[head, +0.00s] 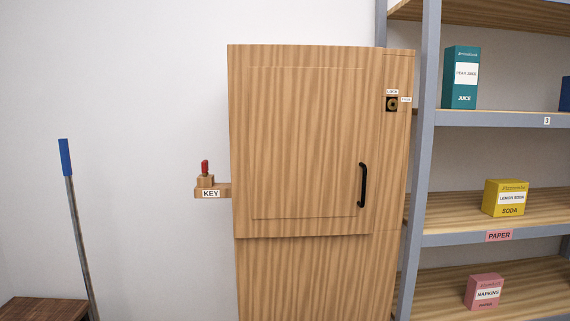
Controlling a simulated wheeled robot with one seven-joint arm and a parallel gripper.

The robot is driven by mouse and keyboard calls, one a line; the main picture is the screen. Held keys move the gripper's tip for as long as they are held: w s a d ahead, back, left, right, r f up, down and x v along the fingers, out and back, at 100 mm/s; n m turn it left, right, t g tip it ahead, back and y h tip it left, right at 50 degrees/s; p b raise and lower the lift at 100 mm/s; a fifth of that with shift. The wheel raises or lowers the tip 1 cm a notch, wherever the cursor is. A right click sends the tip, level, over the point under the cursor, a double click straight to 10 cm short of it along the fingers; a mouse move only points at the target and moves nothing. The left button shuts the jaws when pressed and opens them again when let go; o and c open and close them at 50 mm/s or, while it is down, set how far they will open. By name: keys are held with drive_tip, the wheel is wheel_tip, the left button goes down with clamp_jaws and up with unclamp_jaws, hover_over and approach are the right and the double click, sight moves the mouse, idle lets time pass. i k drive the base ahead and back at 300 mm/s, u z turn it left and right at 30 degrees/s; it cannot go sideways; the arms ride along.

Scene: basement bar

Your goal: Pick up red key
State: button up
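A small red key (205,167) stands upright on a small wooden block at the left side of the wooden cabinet. The block rests on a small wooden ledge (223,191) with a white label reading KEY. Only the red upper part of the key shows clearly. My gripper is not in the head view, so I cannot see its state.
The wooden cabinet (300,150) has a shut door with a black handle (362,184) and a lock (391,104). Grey-framed shelves with boxes stand at right. A blue-topped pole (65,158) leans at left above a wooden surface (42,308). Bare wall lies between pole and ledge.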

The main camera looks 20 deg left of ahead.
sight(205, 169)
drive_tip(key=u, duration=0.2)
drive_tip(key=i, duration=0.7)
drive_tip(key=u, duration=0.55)
